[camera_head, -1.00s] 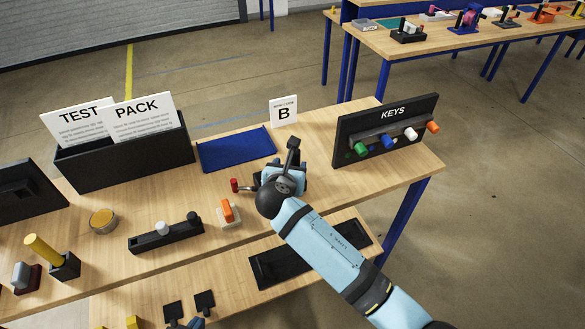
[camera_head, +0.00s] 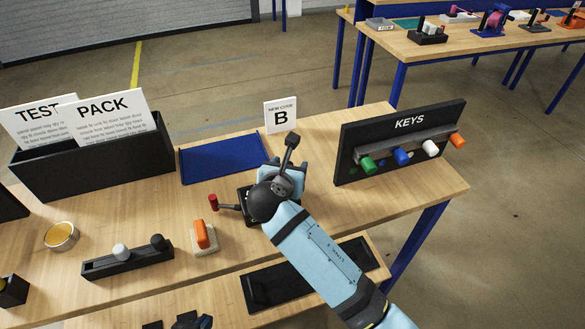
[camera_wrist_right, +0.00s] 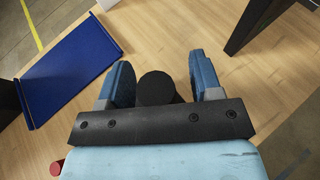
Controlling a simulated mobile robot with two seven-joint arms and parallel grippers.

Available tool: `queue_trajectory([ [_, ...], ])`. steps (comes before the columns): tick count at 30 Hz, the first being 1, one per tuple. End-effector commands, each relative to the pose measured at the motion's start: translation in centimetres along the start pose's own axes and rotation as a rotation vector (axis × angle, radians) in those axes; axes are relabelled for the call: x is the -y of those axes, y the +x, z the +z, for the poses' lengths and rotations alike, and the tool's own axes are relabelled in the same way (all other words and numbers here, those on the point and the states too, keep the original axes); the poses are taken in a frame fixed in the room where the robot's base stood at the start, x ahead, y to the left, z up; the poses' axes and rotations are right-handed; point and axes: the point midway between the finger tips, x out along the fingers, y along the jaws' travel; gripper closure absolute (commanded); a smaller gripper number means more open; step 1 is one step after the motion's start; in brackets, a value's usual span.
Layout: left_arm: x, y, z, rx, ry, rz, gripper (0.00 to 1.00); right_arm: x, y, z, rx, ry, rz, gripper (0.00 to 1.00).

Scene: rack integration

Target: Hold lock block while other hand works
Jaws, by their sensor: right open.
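A black-based block with a red-knobbed lever (camera_head: 214,203), which I take to be the lock block, stands on the bench. My right gripper (camera_head: 281,172) hides much of it. In the right wrist view, my right gripper (camera_wrist_right: 157,78) is open, with a finger on each side of a black cylinder (camera_wrist_right: 157,90). Gaps show beside the cylinder. Its red knob (camera_wrist_right: 56,168) shows at the lower left. My left gripper (camera_head: 190,320) seems to be the dark shape cut off at the bottom edge of the head view. Its fingers cannot be made out.
A black KEYS panel (camera_head: 400,125) with several colored pegs stands to the right. A blue tray (camera_head: 222,158) lies behind the block. An orange switch (camera_head: 203,237) and a black holder (camera_head: 128,259) are to the left. A black tray (camera_head: 310,278) lies nearer me.

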Motion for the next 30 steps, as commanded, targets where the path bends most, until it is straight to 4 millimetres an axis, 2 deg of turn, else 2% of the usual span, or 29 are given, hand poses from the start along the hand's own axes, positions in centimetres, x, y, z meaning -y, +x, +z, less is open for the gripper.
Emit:
queue_trajectory([
  [12,0.04,0.12,0.14,-0.003,0.001,0.000,1.00,-0.11,-0.14,-0.22,-0.001,0.000,0.000,0.41],
  [20,0.03,0.09,0.03,-0.005,0.001,0.000,1.00,-0.10,-0.12,-0.23,-0.001,0.000,0.000,1.00],
  [30,0.00,0.02,-0.01,-0.004,0.001,0.000,1.00,-0.08,-0.11,-0.22,-0.001,0.000,0.000,1.00],
])
